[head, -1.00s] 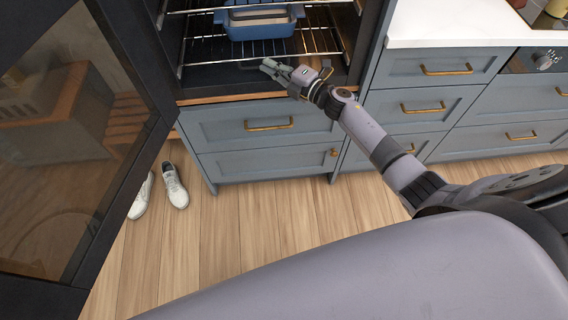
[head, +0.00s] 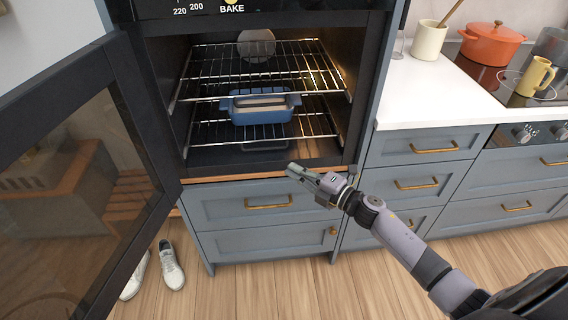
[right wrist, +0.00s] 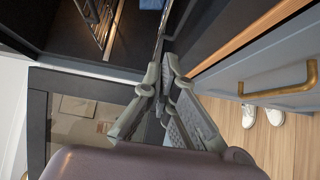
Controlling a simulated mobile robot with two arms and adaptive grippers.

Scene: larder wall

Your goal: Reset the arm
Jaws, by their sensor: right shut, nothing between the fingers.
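My right gripper (head: 297,172) is in front of the open oven, just below the oven's lower edge and before the upper drawer front. Its fingers are together and hold nothing; they also show in the right wrist view (right wrist: 166,80). My right arm reaches in from the lower right of the head view. My left gripper does not show in any view. A blue baking dish (head: 262,108) sits inside the oven on a wire rack (head: 205,138), apart from the gripper.
The dark glass oven door (head: 85,185) stands open at left. Blue-grey drawers (head: 225,205) with brass handles lie below and right. White shoes (head: 171,266) lie on the wooden floor.

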